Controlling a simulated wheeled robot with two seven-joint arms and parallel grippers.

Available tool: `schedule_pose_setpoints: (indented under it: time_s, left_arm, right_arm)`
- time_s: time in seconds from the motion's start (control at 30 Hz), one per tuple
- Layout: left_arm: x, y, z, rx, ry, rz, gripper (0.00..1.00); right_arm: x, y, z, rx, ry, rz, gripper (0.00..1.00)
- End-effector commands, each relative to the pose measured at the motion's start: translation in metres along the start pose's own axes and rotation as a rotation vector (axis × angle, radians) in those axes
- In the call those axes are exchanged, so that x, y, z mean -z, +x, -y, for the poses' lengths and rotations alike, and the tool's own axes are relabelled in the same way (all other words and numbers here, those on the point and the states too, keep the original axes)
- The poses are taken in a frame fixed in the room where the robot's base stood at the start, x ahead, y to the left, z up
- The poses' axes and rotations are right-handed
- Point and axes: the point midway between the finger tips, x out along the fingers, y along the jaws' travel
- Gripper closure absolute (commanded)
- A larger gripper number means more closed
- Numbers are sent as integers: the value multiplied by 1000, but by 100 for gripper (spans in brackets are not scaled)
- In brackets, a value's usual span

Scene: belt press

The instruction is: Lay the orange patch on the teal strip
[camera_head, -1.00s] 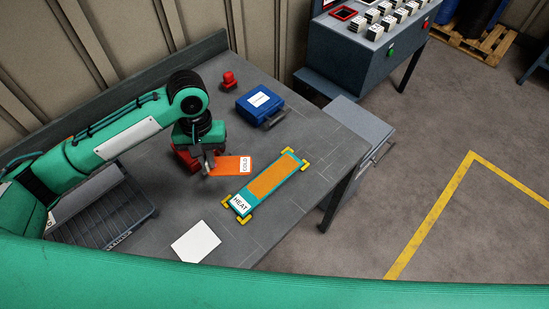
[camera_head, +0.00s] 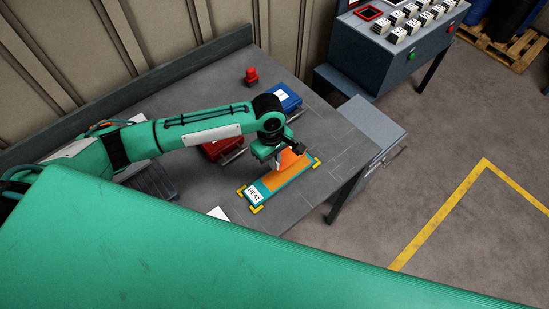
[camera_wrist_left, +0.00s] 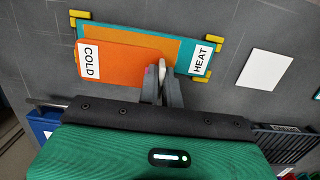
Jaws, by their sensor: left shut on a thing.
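The orange patch (camera_head: 293,160), with a white COLD label, is gripped at one end by my left gripper (camera_head: 277,164). In the left wrist view the patch (camera_wrist_left: 125,66) overlaps much of the teal strip (camera_wrist_left: 205,69), and the closed fingers (camera_wrist_left: 160,76) hold its edge near the strip's middle. The patch sits askew to the strip, with its COLD end at the end away from the HEAT label. The strip (camera_head: 289,182) lies on the table with yellow corner pieces and an orange middle band. I cannot tell whether the patch touches the strip. My right gripper is not in view.
On the grey table (camera_head: 330,140) a red case (camera_head: 224,149) and a blue case (camera_head: 284,97) stand behind the arm. A small red object (camera_head: 251,75) is farther back. A white sheet (camera_head: 217,213) lies left of the strip. The table right of the strip is clear.

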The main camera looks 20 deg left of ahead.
Motion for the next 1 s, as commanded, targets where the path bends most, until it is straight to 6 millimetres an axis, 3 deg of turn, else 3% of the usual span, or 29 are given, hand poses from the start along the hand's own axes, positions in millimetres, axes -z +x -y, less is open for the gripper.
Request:
schedule_pose_setpoints:
  time_s: [0.23,0.6,1.0]
  left_arm:
    - [-2,-4,0,1,0,2,100]
    - [4,37,0,1,0,2,100]
    - [6,57,0,0,1,1,100]
  right_arm:
    - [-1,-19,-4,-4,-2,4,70]
    - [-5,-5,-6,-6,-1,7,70]
    - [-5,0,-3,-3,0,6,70]
